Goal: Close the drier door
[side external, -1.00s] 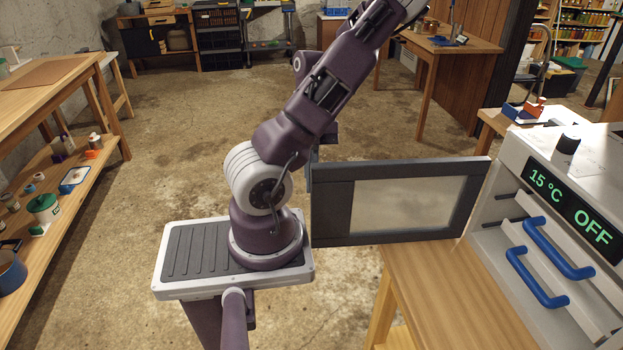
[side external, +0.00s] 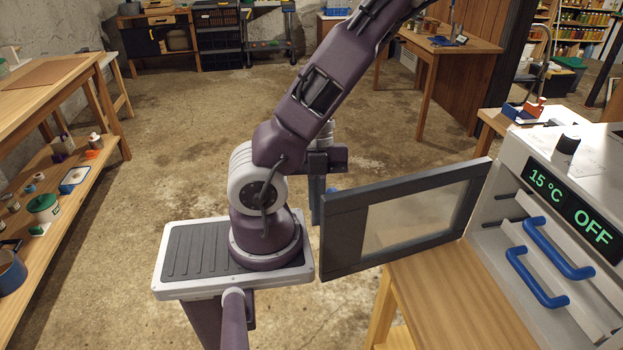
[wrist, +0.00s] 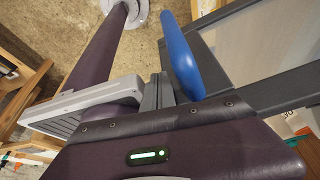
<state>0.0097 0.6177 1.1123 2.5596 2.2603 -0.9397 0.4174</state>
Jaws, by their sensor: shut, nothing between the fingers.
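The drier door (side external: 340,235) is a dark grey frame with a clear window, standing open to the left of the white drier (side external: 513,160) and angled out from its front. My gripper (side external: 316,212) is at the door's free left edge, on its far side, with its fingers pointing down and partly hidden by the door. In the wrist view my gripper (wrist: 158,92) is shut and empty beside the blue door handle (wrist: 180,55). The door frame (wrist: 262,92) fills the right side there. Whether the fingers touch the handle or door is unclear.
Two tray handles (side external: 540,278) stick out of the drier front, above the wooden table (side external: 440,290). The display (side external: 570,205) reads 15 °C and OFF. A wooden shelf unit (side external: 90,180) stands at left. Open floor lies behind the door.

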